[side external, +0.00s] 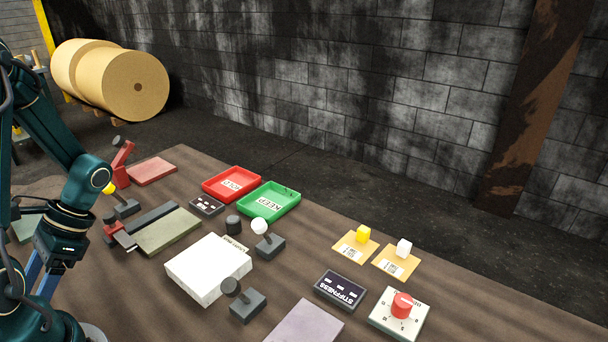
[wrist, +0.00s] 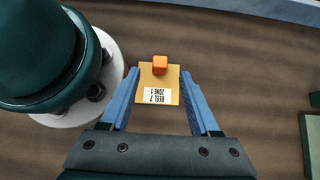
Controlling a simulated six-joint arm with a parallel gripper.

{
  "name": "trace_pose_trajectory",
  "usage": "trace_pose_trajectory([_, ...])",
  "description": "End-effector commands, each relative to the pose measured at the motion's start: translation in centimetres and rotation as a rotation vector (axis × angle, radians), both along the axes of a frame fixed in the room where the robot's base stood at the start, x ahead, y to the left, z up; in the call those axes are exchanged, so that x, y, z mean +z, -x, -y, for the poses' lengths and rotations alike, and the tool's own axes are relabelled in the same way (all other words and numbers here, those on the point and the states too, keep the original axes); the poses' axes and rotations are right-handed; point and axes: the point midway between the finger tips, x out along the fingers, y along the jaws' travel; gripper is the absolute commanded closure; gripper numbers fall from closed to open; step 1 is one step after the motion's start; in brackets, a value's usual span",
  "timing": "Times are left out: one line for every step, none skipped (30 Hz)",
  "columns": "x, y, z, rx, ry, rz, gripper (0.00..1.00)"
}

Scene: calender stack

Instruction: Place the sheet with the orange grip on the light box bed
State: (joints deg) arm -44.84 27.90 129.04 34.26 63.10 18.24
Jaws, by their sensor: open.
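The sheet with the orange grip (wrist: 160,83) is a small tan card with a white label reading "REEL 7 ZONE 1". Its orange cube grip (wrist: 160,65) stands near the card's far edge in the wrist view. My gripper (wrist: 160,74) is open, with its blue fingers on either side of the card and grip; I cannot tell its height above the table. In the side view my gripper (side external: 38,275) is at the left, and the orange-grip sheet is not visible there. The light box bed (side external: 207,268) is a bright white slab, bare on top, to the right of my gripper.
Two sheets, with a yellow grip (side external: 363,233) and a white grip (side external: 404,248), lie at the right. Red (side external: 216,196) and green (side external: 282,207) trays stand at the back. A red dial (side external: 402,306) is at front right.

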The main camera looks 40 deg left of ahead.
Motion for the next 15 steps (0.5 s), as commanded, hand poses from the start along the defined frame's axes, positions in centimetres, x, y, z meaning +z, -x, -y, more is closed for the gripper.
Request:
trace_pose_trajectory([-0.2, 0.3, 0.0, 0.008, 0.001, -0.002, 0.38])
trace_pose_trajectory([-0.4, 0.6, 0.0, 0.009, 0.001, -0.003, 0.38])
trace_pose_trajectory([-0.7, 0.9, 0.0, 0.010, 0.001, -0.003, 0.38])
trace_pose_trajectory([-0.9, 1.1, 0.0, 0.009, 0.002, -0.004, 0.38])
trace_pose_trajectory([-1.2, 1.4, 0.0, 0.009, 0.002, -0.003, 0.38])
trace_pose_trajectory([-1.6, 1.8, 0.1, 0.010, 0.004, -0.003, 0.38])
trace_pose_trajectory([-1.9, 2.1, 0.1, 0.009, 0.005, -0.002, 0.38])
trace_pose_trajectory([-2.2, 2.3, 0.1, 0.009, 0.002, -0.003, 0.38])
trace_pose_trajectory([-2.5, 2.7, 0.0, 0.009, 0.001, -0.003, 0.38])
trace_pose_trajectory([-2.7, 2.9, 0.0, 0.008, 0.001, -0.002, 0.38])
trace_pose_trajectory([-2.9, 3.0, 0.0, 0.008, 0.001, -0.003, 0.38])
trace_pose_trajectory([-3.1, 3.2, 0.0, 0.008, 0.000, -0.001, 0.38])
trace_pose_trajectory([-3.2, 3.3, 0.0, 0.007, 0.000, 0.000, 0.38])
trace_pose_trajectory([-3.3, 3.4, 0.0, 0.007, 0.000, 0.001, 0.38])
trace_pose_trajectory([-3.4, 3.5, 0.0, 0.007, 0.000, 0.001, 0.38])
